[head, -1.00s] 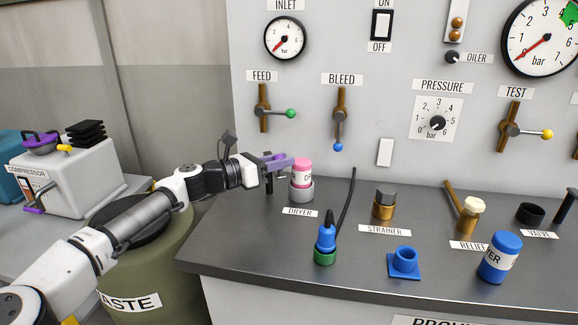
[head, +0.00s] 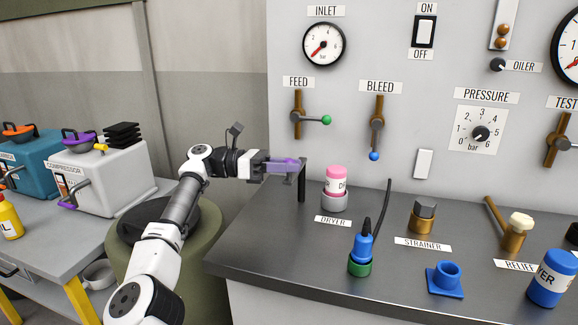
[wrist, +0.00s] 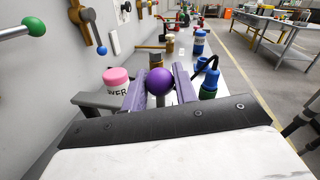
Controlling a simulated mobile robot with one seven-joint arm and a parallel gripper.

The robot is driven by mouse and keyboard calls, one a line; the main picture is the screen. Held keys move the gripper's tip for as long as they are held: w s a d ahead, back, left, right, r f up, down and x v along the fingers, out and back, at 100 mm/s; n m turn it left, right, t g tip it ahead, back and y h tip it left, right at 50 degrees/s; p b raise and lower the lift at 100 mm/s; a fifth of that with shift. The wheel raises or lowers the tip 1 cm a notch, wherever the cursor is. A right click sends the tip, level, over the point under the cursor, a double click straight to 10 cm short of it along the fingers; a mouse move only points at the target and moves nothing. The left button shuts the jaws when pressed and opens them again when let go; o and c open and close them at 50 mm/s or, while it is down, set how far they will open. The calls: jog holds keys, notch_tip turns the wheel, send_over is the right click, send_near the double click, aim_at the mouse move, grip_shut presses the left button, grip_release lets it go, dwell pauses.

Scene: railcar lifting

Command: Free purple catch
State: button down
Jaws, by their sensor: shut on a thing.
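My gripper (head: 285,165), with lavender fingers, is at the left end of the bench, left of the dryer. In the wrist view my gripper (wrist: 158,92) is shut on a purple ball knob (wrist: 159,82), which sits between the two fingers. A dark post (head: 302,182) stands on the bench by the fingertips; whether the knob belongs to it cannot be told. The dryer, a pink-topped canister (head: 336,180) in a grey cup, is a little to the right, apart from the fingers; its pink top also shows in the wrist view (wrist: 116,76).
A blue and green plug (head: 361,250) with a black cable, a strainer (head: 422,215) and a blue flanged fitting (head: 444,279) stand on the bench. A grey compressor (head: 103,180) with a purple-handled lid is far left. An olive waste drum (head: 195,262) stands below my arm.

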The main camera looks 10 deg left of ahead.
jog(key=shift+a+r, duration=0.1)
jog(key=shift+r, duration=0.15)
jog(key=c, duration=1.3)
grip_release()
jog(key=shift+c, duration=0.2)
jog(key=shift+o, duration=1.1)
jog(key=shift+f, duration=0.1)
jog(key=shift+a+f, duration=0.1)
